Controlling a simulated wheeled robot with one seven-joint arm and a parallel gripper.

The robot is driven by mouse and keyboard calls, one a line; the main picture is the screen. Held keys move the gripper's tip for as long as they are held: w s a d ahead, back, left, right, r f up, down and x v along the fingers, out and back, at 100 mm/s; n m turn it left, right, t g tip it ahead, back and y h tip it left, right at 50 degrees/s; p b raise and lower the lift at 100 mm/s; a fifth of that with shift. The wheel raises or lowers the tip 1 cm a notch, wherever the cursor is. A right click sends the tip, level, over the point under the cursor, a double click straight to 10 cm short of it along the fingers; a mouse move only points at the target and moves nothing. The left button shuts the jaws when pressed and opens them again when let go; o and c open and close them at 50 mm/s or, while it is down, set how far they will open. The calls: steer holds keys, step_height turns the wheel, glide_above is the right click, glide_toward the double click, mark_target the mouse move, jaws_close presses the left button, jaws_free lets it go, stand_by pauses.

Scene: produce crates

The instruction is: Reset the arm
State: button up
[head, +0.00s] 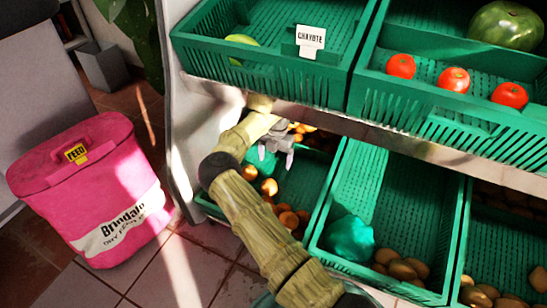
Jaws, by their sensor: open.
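My arm, with bamboo-like yellow-green links, reaches up from the bottom middle to the front of the lower shelf. My gripper (275,157), small and grey, is open and points down over the lower left green crate (321,208), just below the upper shelf's edge. I see nothing between its fingers. Round brown-orange produce (269,187) lies in that crate around and below the gripper. Part of the crate and its contents is hidden behind my arm.
The upper shelf edge (400,141) runs close above my gripper. Upper crates hold a chayote (242,40), tomatoes (453,79) and a watermelon (505,26). The lower middle crate (318,258) holds a teal bundle (350,238) and brown produce. A pink feed bin (95,175) stands left on the tiles.

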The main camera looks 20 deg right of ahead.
steer(key=shift+d, duration=0.35)
stand_by(0.4)
